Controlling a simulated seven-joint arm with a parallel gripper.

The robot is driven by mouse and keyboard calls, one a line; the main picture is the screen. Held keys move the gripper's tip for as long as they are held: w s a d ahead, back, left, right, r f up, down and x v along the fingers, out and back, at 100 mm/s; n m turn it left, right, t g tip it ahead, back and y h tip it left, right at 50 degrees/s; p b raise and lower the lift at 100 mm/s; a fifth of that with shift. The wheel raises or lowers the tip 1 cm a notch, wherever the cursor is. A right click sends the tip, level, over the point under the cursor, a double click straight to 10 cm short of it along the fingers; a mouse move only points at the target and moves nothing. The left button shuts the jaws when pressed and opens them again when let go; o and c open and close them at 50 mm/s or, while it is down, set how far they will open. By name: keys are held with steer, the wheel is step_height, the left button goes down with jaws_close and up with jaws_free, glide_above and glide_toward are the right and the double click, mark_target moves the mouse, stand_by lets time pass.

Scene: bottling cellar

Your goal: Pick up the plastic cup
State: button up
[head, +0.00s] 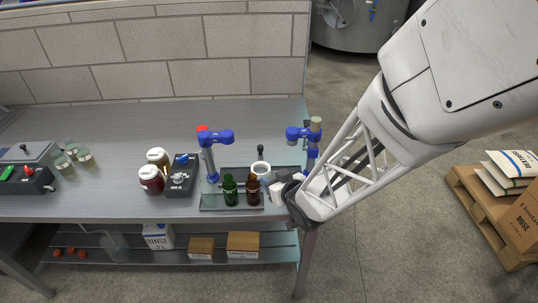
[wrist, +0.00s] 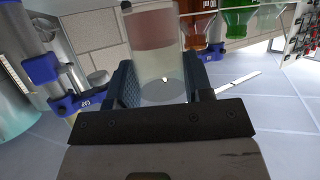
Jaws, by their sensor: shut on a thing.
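The plastic cup (wrist: 158,60) is clear and see-through, and in the wrist view it stands between the two blue-grey finger pads of my gripper (wrist: 162,84). The fingers are shut on its sides. In the head view my gripper (head: 284,191) is at the right end of the bench, beside the brown bottle. A small pale shape at its fingertips there is probably the cup, largely hidden by the gripper. I cannot tell whether the cup touches the bench.
A green bottle (head: 230,190) and a brown bottle (head: 253,190) stand on a dark tray (head: 215,207) with blue-headed stands close by. A white mug (head: 261,168) is behind. Jars (head: 151,180), a black device (head: 182,176) and glasses stand left. Bare bench lies front left.

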steer(key=shift+s+d+r, duration=0.1)
steer(key=shift+s+d, duration=0.05)
steer(key=shift+s, duration=0.4)
steer(key=shift+s+d+r, duration=0.1)
steer(key=shift+s, duration=0.4)
steer(key=shift+s+f, duration=0.1)
steer(key=s+d+f, duration=0.2)
steer(key=s+d, duration=0.2)
steer(key=s, duration=0.7)
steer(key=shift+w, duration=0.1)
stand_by(0.3)
steer(key=w+a, duration=0.1)
steer(key=w, duration=0.4)
steer(key=w+a+f, duration=0.1)
steer(key=w, duration=0.4)
steer(key=w+a, duration=0.1)
steer(key=w, duration=0.4)
steer(key=shift+w+a+f, duration=0.2)
steer(key=shift+w+a, duration=0.05)
steer(key=shift+a, duration=0.05)
steer(key=shift+f, duration=0.1)
